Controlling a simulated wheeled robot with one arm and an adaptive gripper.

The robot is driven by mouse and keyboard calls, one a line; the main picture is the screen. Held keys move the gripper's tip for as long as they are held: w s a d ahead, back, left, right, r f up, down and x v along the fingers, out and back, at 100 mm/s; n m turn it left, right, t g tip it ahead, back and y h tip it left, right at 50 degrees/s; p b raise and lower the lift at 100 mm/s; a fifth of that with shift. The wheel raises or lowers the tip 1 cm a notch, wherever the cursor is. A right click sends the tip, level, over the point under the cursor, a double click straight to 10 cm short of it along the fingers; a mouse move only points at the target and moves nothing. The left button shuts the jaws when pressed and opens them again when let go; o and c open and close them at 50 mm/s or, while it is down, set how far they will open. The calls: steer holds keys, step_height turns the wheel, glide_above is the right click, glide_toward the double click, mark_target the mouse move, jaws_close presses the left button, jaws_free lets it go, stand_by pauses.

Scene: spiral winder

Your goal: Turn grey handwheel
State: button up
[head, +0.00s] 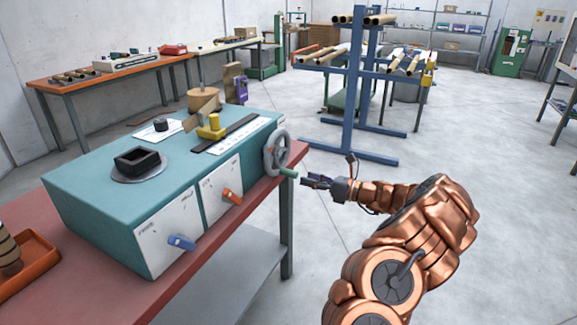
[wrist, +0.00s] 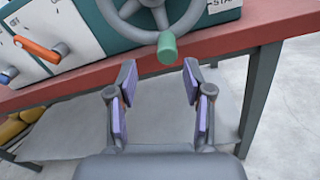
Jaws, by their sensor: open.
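The grey handwheel (head: 277,152) is on the right end of the teal machine (head: 110,200). Its green handle (head: 289,172) sticks out at the wheel's lower edge. In the wrist view the handwheel (wrist: 150,14) is at the top, cut off by the frame, with the green handle (wrist: 167,48) hanging in front of its rim. My gripper (head: 305,180) is open and empty, just right of the green handle. In the wrist view my gripper (wrist: 158,75) has its purple-padded fingers spread below the handle. The handle is just beyond the fingertips, apart from them.
An orange lever (head: 232,196) and a blue lever (head: 181,242) are on the machine's front. The machine stands on a red-topped bench (head: 190,272) whose edge runs close to my gripper. A blue rack (head: 354,100) with tubes stands behind. The floor at right is clear.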

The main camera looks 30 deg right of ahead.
mark_target(298, 174)
steer(key=shift+w+d+f, duration=0.1)
steer(key=shift+d, duration=0.3)
steer(key=shift+w+m, duration=0.25)
steer(key=shift+m, duration=0.05)
steer(key=shift+x, duration=3.5)
steer(key=shift+c, duration=0.2)
jaws_close()
